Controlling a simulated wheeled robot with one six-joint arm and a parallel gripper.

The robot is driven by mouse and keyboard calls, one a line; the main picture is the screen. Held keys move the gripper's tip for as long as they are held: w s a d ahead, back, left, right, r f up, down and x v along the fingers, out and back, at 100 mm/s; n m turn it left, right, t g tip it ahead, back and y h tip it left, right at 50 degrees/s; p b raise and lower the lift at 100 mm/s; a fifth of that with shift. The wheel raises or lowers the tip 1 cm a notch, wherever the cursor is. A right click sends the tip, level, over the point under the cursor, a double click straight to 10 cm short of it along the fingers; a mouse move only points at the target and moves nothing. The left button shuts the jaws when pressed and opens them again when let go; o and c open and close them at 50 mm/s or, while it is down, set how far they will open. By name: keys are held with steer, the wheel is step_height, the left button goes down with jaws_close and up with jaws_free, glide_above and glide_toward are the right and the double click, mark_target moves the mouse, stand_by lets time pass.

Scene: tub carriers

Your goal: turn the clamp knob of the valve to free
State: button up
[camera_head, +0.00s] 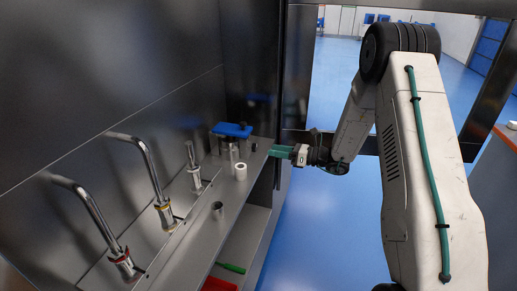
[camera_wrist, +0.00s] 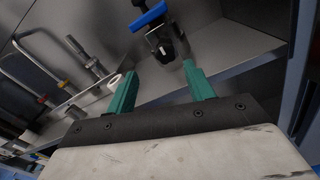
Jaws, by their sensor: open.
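The valve has a blue lever handle (camera_head: 232,130) at the far end of the grey shelf; the handle also shows at the top of the wrist view (camera_wrist: 149,15). Below it in the wrist view is a dark clamp knob (camera_wrist: 166,50) with a pale mark on it. My gripper (camera_head: 272,152) is at the right edge of the shelf, close to the valve. In the wrist view its green fingers (camera_wrist: 160,69) are spread and empty, with the knob beyond the gap between them, apart from both. The knob cannot be made out in the head view.
The shelf (camera_head: 187,252) carries a white ring-shaped roll (camera_head: 240,172) and a short metal cup (camera_head: 217,209). Several bent metal taps (camera_head: 150,175) stand along the dark back wall. A dark frame post (camera_head: 293,75) rises behind my gripper. Blue floor (camera_head: 325,235) is open to the right.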

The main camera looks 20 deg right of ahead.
mark_target(257, 147)
steer(key=x, duration=0.7)
steer(key=shift+w+a+f, duration=0.1)
steer(key=shift+w+f, duration=0.3)
steer(key=shift+w, duration=0.05)
steer(key=c, duration=1)
